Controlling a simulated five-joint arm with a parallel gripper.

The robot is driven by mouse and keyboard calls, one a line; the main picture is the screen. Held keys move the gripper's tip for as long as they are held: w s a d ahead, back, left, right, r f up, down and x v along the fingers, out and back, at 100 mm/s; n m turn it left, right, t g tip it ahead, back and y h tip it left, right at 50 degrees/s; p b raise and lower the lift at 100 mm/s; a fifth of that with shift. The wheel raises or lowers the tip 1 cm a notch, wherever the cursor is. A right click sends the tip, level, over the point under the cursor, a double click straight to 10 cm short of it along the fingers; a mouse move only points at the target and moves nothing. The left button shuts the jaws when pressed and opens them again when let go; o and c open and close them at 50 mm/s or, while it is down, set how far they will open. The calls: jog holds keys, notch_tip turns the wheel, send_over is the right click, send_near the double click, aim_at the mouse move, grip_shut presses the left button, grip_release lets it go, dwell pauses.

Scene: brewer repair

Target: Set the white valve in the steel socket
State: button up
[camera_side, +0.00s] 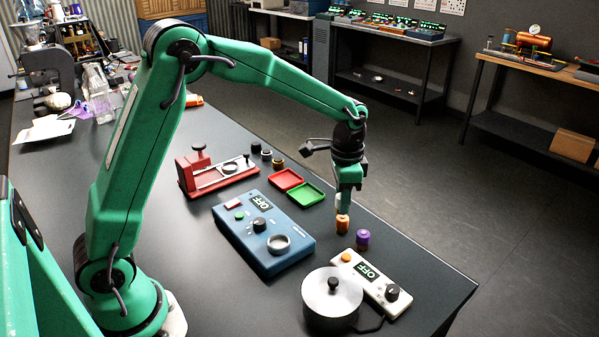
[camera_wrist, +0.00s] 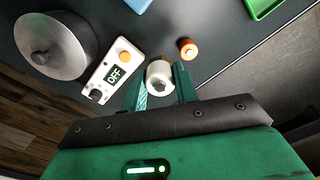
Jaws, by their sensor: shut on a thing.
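The white valve (camera_wrist: 160,77) is a short white cylinder with a dark centre, held between my green fingers in the wrist view. My gripper (camera_wrist: 159,84) is shut on it. In the side view my gripper (camera_side: 344,203) points down above the right part of the bench, and the valve is hard to make out there. A metal plate with a round seat is on the red fixture (camera_side: 205,179); I cannot tell for sure which one is the task's socket.
An orange cylinder (camera_side: 342,224) and a purple one (camera_side: 362,239) stand near my gripper. A white control box (camera_side: 371,280) and a lidded steel pot (camera_side: 330,303) are in front. Red (camera_side: 286,179) and green (camera_side: 307,194) trays lie behind. Several small dark and brass parts stand by the fixture.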

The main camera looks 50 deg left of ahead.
jog(key=shift+s+a+r, duration=0.1)
jog(key=shift+s+a, duration=0.2)
jog(key=shift+s, duration=0.2)
jog(key=s+a, duration=0.5)
jog(key=s, duration=0.8)
jog(key=shift+f, duration=0.2)
jog(key=shift+f, duration=2)
jog(key=shift+f, duration=1.2)
dwell(1.5)
